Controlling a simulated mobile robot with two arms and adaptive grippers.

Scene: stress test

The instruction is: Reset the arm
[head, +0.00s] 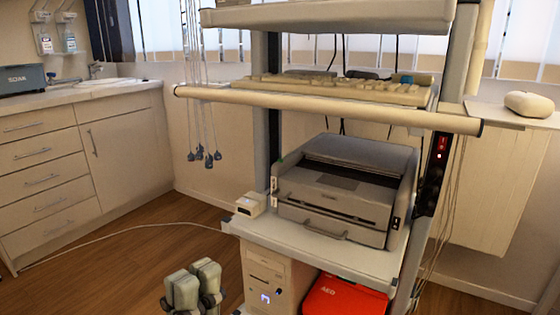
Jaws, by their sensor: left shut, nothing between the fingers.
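My left gripper (194,283) shows at the bottom edge, left of the middle, in the head view. Its two grey finger pads point upward and sit close together, with nothing held between them. It appears in front of the wooden floor, just left of the cart's lower part. The rest of the left arm is cut off by the frame's bottom edge. My right gripper is not in view.
A cart stands close by, with a printer (345,188) on its shelf (320,255), a keyboard (335,88), a computer tower (275,280) and a red box (345,297). Thin cables hang at its left. Counter drawers (40,155) stand at left, with open floor (130,265) between.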

